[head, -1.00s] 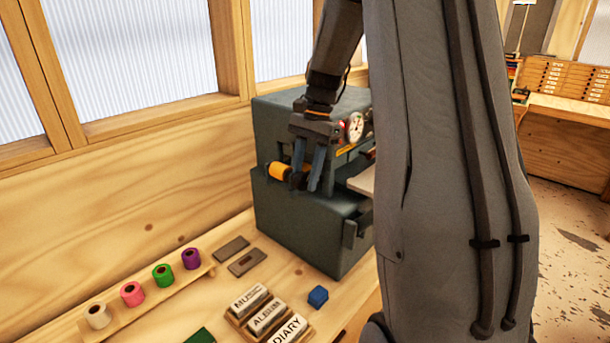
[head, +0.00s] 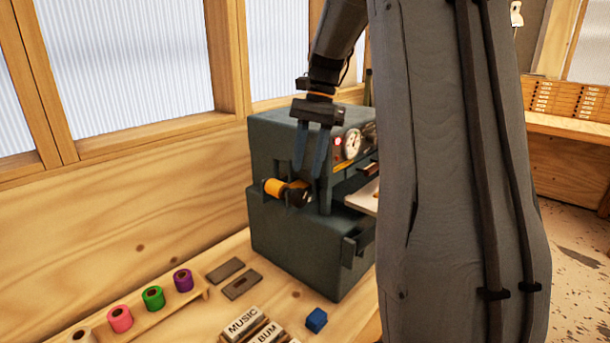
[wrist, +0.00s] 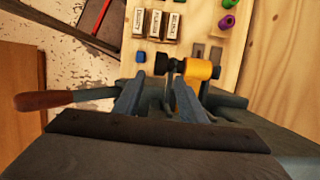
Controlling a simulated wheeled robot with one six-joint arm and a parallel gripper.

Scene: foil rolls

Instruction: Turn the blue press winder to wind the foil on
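The blue-grey press (head: 305,245) stands on the bench against the wooden wall. An orange-gold foil roll (head: 274,187) sits on its left side, with the dark winder knob (head: 298,194) at the roll's end. My gripper (head: 309,176) points down over the winder, its fingers apart and empty. In the wrist view, the roll (wrist: 199,71) and the dark winder (wrist: 173,66) lie just past the open fingers (wrist: 158,80). The winder looks near the right-hand fingertip; I cannot tell whether they touch.
Purple (head: 183,281), green (head: 153,298) and pink (head: 120,319) rolls stand on a wooden rack. Lettered blocks (head: 243,322) and a small blue cube (head: 316,320) lie in front of the press. A wooden-handled lever (wrist: 45,100) sticks out in the wrist view. My arm hides the press's right side.

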